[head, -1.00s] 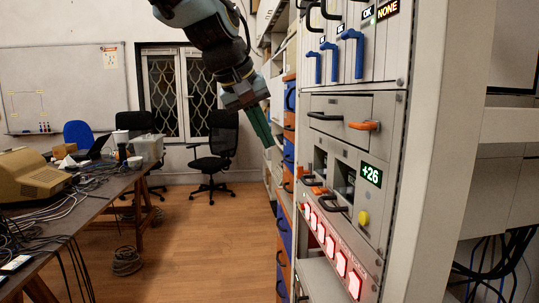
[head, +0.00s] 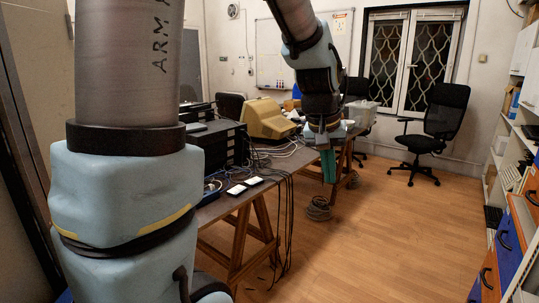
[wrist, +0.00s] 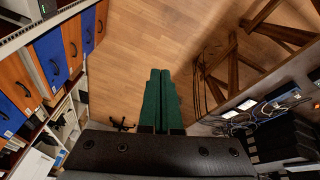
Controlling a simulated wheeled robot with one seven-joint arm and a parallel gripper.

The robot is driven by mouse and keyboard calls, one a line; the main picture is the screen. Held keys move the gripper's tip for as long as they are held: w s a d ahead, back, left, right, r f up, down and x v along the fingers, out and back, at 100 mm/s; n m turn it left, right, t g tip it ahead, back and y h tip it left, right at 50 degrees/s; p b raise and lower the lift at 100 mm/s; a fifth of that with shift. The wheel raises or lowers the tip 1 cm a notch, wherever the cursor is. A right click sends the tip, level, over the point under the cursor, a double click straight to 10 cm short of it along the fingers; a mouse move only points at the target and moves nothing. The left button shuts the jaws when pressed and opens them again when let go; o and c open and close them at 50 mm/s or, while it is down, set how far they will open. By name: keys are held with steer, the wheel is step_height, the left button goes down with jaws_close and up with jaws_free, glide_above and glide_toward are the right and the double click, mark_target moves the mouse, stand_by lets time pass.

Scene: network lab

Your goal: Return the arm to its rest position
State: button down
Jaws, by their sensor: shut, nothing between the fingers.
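My gripper (head: 328,166) hangs in the middle of the head view, pointing down over open floor, to the right of the table's front corner. Its green fingers are together with nothing between them. In the wrist view the two green fingers (wrist: 160,100) lie side by side, with the wooden floor beyond them. My arm comes down from the top of the head view, and a large upper link of mine fills its left side.
A table (head: 232,207) with black boxes, cables and a beige device (head: 268,120) stands left of my gripper. Office chairs (head: 434,135) stand by the window. Blue and orange drawers (head: 508,243) line the right edge. The floor (head: 400,240) between is clear.

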steer(key=s+a+f+n+y, duration=0.1)
steer(key=a+f, duration=0.3)
steer(key=a, duration=0.6)
steer(key=s+a+f+n+g+y, duration=0.1)
steer(key=s+a+f, duration=0.3)
steer(key=a, duration=0.7)
steer(key=shift+s+a+f+n, duration=0.15)
steer(key=shift+f+n, duration=0.25)
steer(key=shift+f, duration=0.3)
